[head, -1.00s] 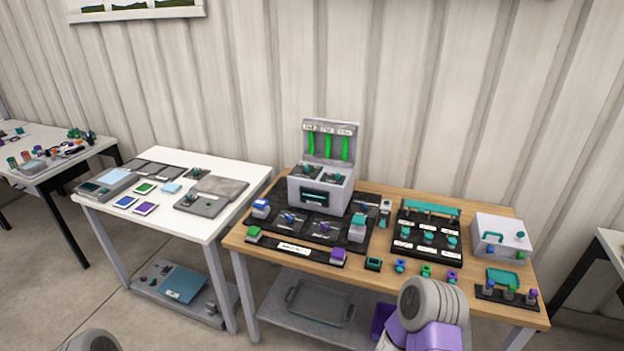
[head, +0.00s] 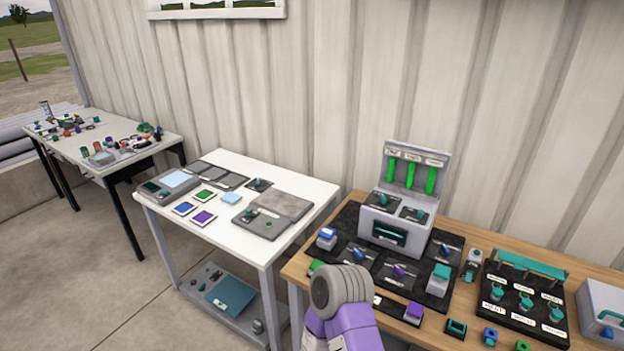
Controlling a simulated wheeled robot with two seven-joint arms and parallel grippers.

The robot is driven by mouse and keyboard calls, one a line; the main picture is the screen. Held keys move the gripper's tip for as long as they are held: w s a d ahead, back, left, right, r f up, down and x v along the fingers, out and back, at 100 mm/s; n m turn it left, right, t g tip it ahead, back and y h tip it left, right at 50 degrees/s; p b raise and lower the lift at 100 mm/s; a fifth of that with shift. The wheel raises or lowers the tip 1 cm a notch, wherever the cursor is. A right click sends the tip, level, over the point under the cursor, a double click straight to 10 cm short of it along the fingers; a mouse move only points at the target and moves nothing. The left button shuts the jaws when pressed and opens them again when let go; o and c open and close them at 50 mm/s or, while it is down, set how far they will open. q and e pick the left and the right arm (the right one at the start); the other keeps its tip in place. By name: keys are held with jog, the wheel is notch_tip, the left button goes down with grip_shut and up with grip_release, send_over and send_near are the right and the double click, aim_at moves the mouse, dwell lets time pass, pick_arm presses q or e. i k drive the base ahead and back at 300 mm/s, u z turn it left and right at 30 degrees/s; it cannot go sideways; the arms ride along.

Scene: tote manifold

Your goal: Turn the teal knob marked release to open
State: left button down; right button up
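Several teal knobs with small white labels stand on a black panel (head: 522,318) at the right of the wooden table. Other teal knobs sit on top of the grey box unit (head: 397,226), which has green vertical bars on its back plate. The label lettering is too small to read, so I cannot tell which knob is marked release. A purple and grey part of my arm rises at the bottom centre and covers part of the wooden table's front. Neither of my grippers' fingers shows.
A white table (head: 312,197) with grey plates and coloured tiles stands left of the wooden table (head: 458,232). Another table (head: 70,148) with small parts is at the far left. A light grey box (head: 605,310) is cut off at the right edge. Open floor lies at the lower left.

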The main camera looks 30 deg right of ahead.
aim_at(382, 201)
jog(key=i, duration=1)
jog(key=z, duration=0.5)
